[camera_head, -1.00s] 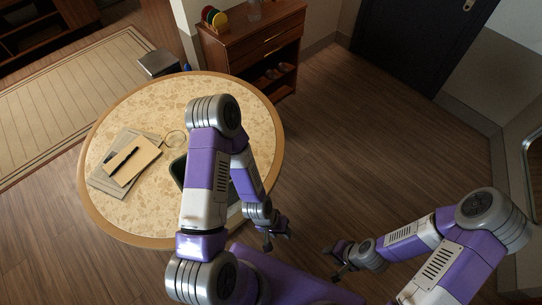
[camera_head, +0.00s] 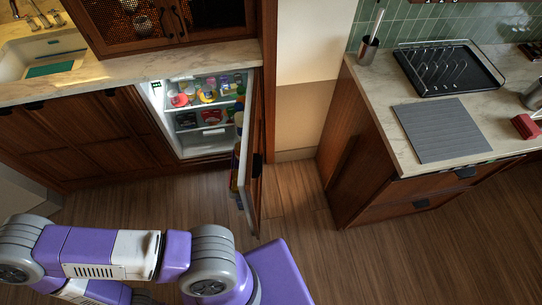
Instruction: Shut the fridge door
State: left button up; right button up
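The fridge (camera_head: 205,143) is built into the lower cabinets at the centre left, under the marble counter. Its interior is lit and holds colourful food on the shelves. The fridge door (camera_head: 256,165) stands wide open, swung out toward me on the right side of the opening, with a dark handle on its outer wooden face and bottles on its inner side. My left arm crosses the bottom left, in front of and below the fridge, apart from the door. Its gripper cannot be made out. My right gripper is outside the picture.
Wooden floor (camera_head: 300,255) is free in front and right of the door. A right-hand cabinet (camera_head: 360,165) bears a dish rack (camera_head: 450,72), a grey mat (camera_head: 442,131) and a utensil cup (camera_head: 368,48). A sink (camera_head: 40,55) is at the upper left.

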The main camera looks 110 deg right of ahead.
aim_at(250, 164)
jog(key=k, duration=0.8)
jog(key=z, duration=3.35)
jog(key=k, duration=0.65)
jog(key=z, duration=0.1)
jog(key=i, duration=0.45)
jog(key=u, duration=0.05)
